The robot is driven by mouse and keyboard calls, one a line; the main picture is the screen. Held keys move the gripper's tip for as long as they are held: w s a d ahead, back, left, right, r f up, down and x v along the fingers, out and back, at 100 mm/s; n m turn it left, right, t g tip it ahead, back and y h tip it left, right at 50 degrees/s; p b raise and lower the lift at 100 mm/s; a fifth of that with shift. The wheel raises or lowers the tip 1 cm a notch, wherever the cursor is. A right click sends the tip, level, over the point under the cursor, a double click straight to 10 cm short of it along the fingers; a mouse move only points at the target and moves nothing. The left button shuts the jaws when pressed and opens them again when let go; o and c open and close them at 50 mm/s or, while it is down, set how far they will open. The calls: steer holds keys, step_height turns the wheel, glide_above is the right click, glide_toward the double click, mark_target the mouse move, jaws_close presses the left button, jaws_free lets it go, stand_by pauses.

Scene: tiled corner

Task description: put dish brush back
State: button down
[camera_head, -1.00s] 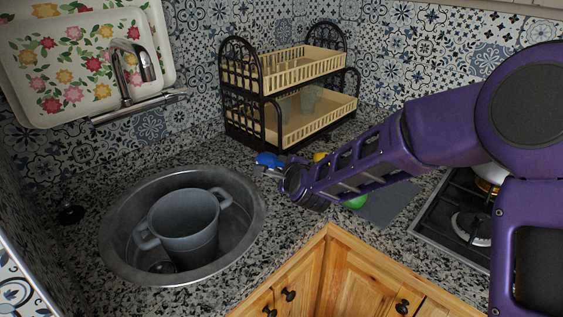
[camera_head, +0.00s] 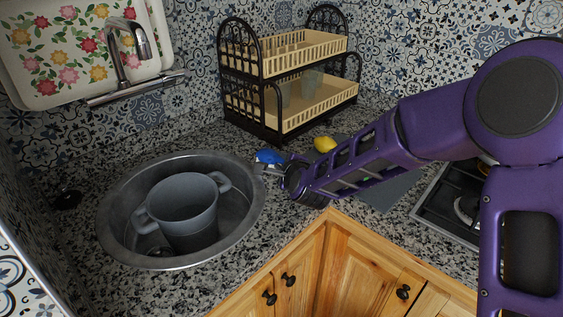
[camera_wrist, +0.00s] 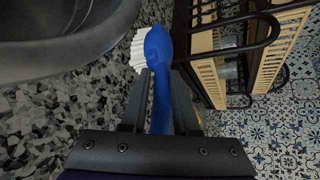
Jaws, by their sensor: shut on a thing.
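The dish brush (camera_head: 268,157) has a blue head and handle and white bristles. It also shows in the wrist view (camera_wrist: 158,50), where my gripper (camera_wrist: 160,85) is shut on its blue handle. The bristles face left, toward the sink. In the head view my gripper (camera_head: 270,169) is over the granite counter, right of the round metal sink (camera_head: 110,232) and in front of the dish rack. The lower end of the brush handle is hidden by my gripper.
A grey two-handled pot (camera_head: 183,205) stands in the sink. A two-tier dish rack (camera_head: 265,103) with a clear glass (camera_head: 311,80) stands at the back. A yellow lemon-like object (camera_head: 325,144) lies beside a grey board (camera_head: 385,192). The stove (camera_head: 450,210) is at right. The faucet (camera_head: 122,60) is at upper left.

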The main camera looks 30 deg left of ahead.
steer(key=shift+f+b, duration=0.6)
steer(key=c, duration=0.6)
jaws_free()
